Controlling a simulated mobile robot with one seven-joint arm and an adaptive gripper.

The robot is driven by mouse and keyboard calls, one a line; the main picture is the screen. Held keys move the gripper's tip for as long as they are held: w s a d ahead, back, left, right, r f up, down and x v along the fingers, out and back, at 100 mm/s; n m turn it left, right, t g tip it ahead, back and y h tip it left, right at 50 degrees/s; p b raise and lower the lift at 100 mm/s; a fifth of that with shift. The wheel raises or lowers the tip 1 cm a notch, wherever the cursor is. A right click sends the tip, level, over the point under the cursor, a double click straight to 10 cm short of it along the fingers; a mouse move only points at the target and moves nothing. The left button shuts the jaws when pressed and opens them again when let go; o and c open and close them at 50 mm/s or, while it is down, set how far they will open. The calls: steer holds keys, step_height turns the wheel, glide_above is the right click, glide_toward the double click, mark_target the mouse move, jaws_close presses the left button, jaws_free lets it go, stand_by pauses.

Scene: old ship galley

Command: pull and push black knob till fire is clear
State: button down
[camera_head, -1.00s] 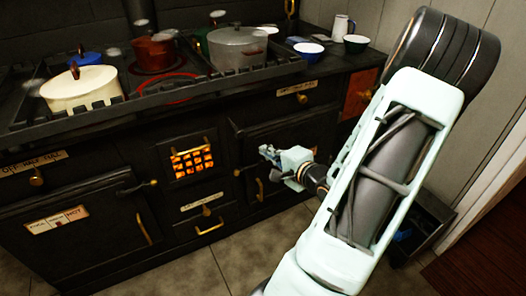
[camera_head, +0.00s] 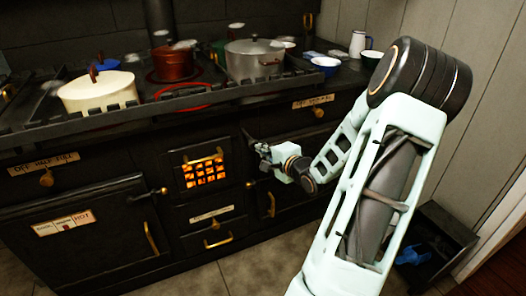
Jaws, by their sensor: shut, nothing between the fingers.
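The fire glows orange behind a dark grate (camera_head: 205,174) in the middle of the black stove front. A small dark knob (camera_head: 250,184) sits just right of the grate, and another knob (camera_head: 163,190) is on its left, at the end of a door latch. I cannot tell which is the black knob meant. My gripper (camera_head: 260,149) is shut and empty, up and right of the right-hand knob, in front of the right oven door. The picture does not show clearly whether it touches the stove.
Pots, including a cream one (camera_head: 98,92), a red one (camera_head: 172,63) and a grey one (camera_head: 253,60), stand on the stove top (camera_head: 300,82). A drawer with a brass handle (camera_head: 218,241) is below the grate. A dark bin (camera_head: 440,240) stands at right. Floor in front is clear.

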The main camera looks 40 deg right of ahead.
steer(key=shift+w, duration=0.1)
steer(key=w+d+p, duration=0.1)
steer(key=w+p, duration=0.2)
steer(key=w, duration=0.4)
steer(key=shift+d, duration=0.4)
steer(key=shift+a, duration=0.1)
